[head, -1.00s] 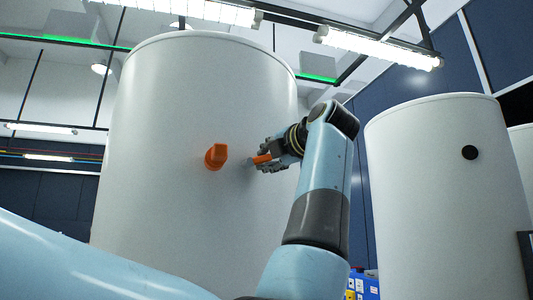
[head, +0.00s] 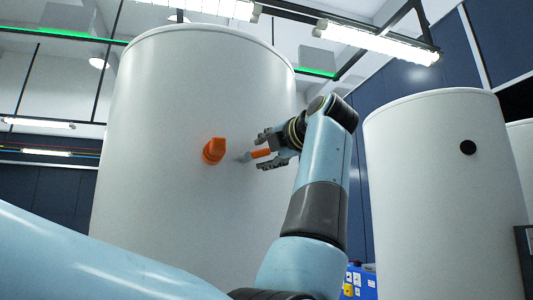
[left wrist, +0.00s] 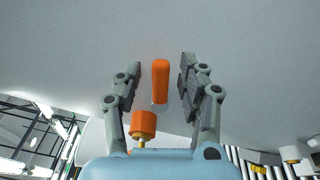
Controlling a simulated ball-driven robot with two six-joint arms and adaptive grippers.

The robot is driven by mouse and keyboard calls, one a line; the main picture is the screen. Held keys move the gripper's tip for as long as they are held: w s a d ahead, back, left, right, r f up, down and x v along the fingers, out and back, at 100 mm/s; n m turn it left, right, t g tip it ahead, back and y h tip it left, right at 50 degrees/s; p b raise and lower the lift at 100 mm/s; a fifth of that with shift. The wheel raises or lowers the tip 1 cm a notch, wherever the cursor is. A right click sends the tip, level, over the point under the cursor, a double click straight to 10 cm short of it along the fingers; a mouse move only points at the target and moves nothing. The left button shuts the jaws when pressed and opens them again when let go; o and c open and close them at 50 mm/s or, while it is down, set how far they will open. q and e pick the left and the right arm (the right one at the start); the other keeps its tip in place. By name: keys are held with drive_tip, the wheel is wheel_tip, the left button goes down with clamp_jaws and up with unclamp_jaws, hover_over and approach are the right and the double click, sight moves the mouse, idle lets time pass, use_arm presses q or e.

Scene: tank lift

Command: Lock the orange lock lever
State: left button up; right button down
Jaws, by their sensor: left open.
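The orange lock lever (head: 261,153) sticks out on a grey pivot from the side of the big white tank (head: 165,210), right of a larger orange handle (head: 214,150). My left gripper (head: 264,151) is open around the lever in the head view, its fingers above and below it. In the left wrist view the lever (left wrist: 160,82) lies between the two spread fingers, with a gap on each side. A short orange cylinder on a brass-coloured stem (left wrist: 144,123) shows below it, close to the left finger. My right gripper is not in view.
A second white tank (head: 440,200) with a black round spot stands at the right. Blue bins (head: 364,283) sit low between the tanks. Ceiling lamps (head: 378,44) hang above. The tank face around the lever is otherwise bare.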

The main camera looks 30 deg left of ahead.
use_arm(q)
wheel_tip(320, 180, up, 10)
drive_tip(key=shift+f, duration=0.15)
idle(0.4)
